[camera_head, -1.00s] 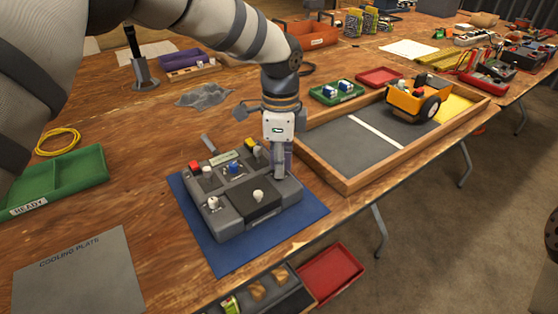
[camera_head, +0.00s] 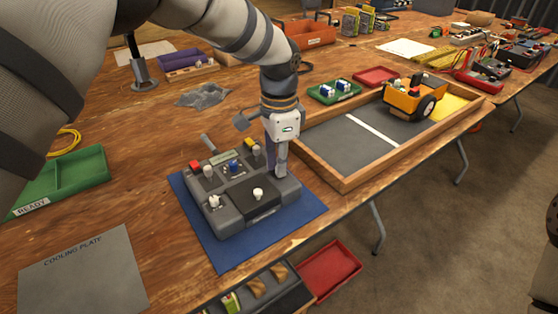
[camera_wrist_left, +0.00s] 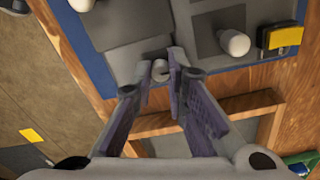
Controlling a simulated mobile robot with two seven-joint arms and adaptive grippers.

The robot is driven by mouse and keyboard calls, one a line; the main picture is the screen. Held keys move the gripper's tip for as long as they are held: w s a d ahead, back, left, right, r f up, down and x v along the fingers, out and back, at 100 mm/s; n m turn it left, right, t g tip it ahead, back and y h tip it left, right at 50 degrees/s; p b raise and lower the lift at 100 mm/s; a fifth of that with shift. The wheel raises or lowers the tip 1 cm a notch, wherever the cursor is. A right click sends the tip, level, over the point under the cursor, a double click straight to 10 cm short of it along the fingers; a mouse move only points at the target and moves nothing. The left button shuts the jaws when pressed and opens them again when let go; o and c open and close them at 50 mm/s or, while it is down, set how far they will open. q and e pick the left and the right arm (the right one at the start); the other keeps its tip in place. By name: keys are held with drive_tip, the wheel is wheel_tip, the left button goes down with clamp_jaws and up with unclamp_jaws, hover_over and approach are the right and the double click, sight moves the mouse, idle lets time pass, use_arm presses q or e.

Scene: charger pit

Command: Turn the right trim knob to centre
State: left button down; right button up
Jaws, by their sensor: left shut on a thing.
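The grey controller (camera_head: 230,216) lies on a blue mat (camera_head: 222,258), with white sticks, a blue-topped control, a red button (camera_head: 194,164) and a yellow button (camera_head: 248,143) on top. My left gripper (camera_head: 281,172) points down at the controller's right end, shut on the right trim knob. In the head view the fingers hide this knob. In the left wrist view the small pale knob (camera_wrist_left: 160,70) sits between the fingertips. I cannot make out its pointer or any centre mark. My right gripper is not in view.
A wooden-framed tray (camera_head: 345,183) with an orange vehicle (camera_head: 415,100) stands to the right. A green READY tray (camera_head: 85,170) and the cooling plate (camera_head: 80,275) are on the left. A red bin (camera_head: 330,272) is below the table's front edge.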

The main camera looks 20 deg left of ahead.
use_arm(q)
drive_tip(key=c, duration=1.8)
unclamp_jaws()
drive_tip(key=shift+c, duration=0.2)
wheel_tip(320, 180, up, 12)
